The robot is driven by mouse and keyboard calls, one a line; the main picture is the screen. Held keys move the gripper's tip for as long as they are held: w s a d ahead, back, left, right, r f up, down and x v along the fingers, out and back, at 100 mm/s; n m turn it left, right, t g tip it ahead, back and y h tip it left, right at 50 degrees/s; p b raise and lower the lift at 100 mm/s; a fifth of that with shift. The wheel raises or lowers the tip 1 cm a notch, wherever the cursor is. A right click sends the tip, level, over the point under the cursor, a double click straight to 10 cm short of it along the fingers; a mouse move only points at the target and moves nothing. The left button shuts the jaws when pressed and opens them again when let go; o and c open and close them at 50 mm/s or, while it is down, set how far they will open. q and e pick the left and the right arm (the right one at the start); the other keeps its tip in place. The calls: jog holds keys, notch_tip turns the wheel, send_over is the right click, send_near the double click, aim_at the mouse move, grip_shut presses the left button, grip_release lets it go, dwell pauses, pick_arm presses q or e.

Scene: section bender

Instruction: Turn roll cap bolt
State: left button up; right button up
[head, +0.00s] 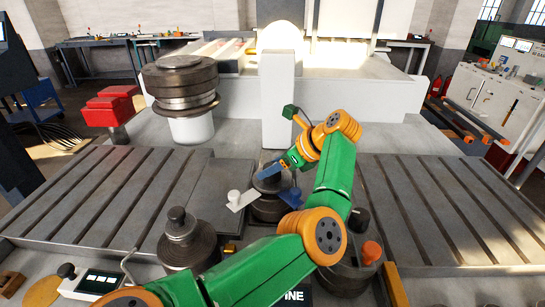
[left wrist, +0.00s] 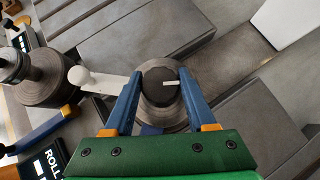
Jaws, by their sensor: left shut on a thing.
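The roll cap bolt (left wrist: 160,88) is a dark round cap with a white mark on top, on a round grey roll (left wrist: 163,40) in the left wrist view. The fingers of my left gripper (left wrist: 158,75) lie on either side of the cap and are shut on it. In the head view the left gripper (head: 272,172) reaches down to the middle roll (head: 270,208) from the right, and its blue finger hides much of the cap. My right gripper is in neither view.
A white lever with a ball knob (head: 236,198) sticks out left of the middle roll. Two other rolls stand in front, a left one (head: 187,245) and a right one partly behind my arm. Slotted tables (head: 110,200) lie at both sides, and a white column (head: 278,100) stands behind.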

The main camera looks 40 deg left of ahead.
pick_arm(q)
jog(key=shift+n+g+p, duration=0.6)
jog(key=shift+n+p, duration=0.3)
grip_shut()
jog(key=o, duration=1.1)
grip_release()
jog(key=shift+o, duration=1.2)
jog(key=shift+a, duration=0.1)
